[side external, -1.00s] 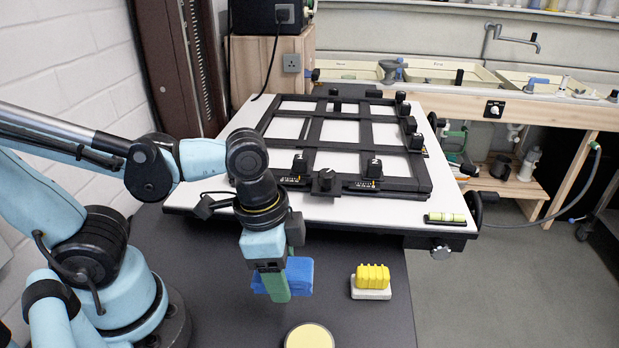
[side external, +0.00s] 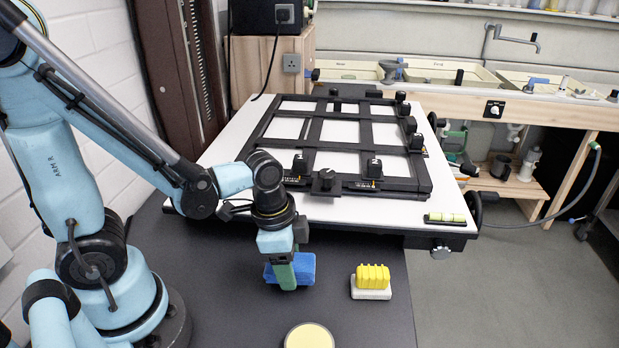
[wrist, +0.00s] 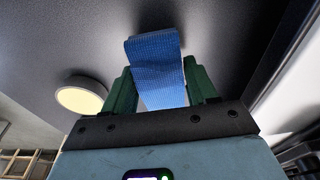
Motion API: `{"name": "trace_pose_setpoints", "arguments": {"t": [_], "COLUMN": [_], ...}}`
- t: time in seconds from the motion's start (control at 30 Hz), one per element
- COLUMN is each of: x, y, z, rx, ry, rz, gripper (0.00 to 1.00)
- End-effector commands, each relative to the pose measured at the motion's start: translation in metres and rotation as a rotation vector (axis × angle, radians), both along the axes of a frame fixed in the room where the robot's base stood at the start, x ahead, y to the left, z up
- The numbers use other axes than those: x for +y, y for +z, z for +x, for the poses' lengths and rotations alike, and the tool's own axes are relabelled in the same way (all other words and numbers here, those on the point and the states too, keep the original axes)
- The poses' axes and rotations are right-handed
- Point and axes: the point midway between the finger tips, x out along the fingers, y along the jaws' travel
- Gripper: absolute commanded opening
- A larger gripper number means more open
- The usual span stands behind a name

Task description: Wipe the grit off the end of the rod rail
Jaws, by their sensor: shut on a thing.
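My gripper (side external: 287,278), with green fingers, points down over the dark bench top in front of the easel board. It is shut on a blue cloth (side external: 306,267). In the wrist view the cloth (wrist: 158,62) is pinched between both fingers and sticks out past their tips. I cannot tell whether it touches the bench. The black framework of rails (side external: 312,150) lies on the white board behind my gripper. I cannot make out which part is the rod rail, and no grit is visible at this size.
A yellow ribbed block on a white base (side external: 372,281) stands right of my gripper. A round cream-topped thing (side external: 309,337) is at the front. A spirit level (side external: 446,218) sits on the board's near right corner. Dark bench top (side external: 225,290) is bare left of my gripper.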

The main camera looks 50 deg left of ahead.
Motion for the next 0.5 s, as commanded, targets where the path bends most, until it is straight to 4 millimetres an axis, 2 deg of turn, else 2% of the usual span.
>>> {"name": "trace_pose_setpoints", "arguments": {"t": [0.2, 0.5], "x": [-0.0002, -0.0001], "y": [-0.0118, -0.0126], "z": [0.0003, -0.0001], "rx": [0.0, 0.0], "ry": [0.0, 0.0], "rz": [0.0, 0.0], "gripper": [0.33, 0.33]}}
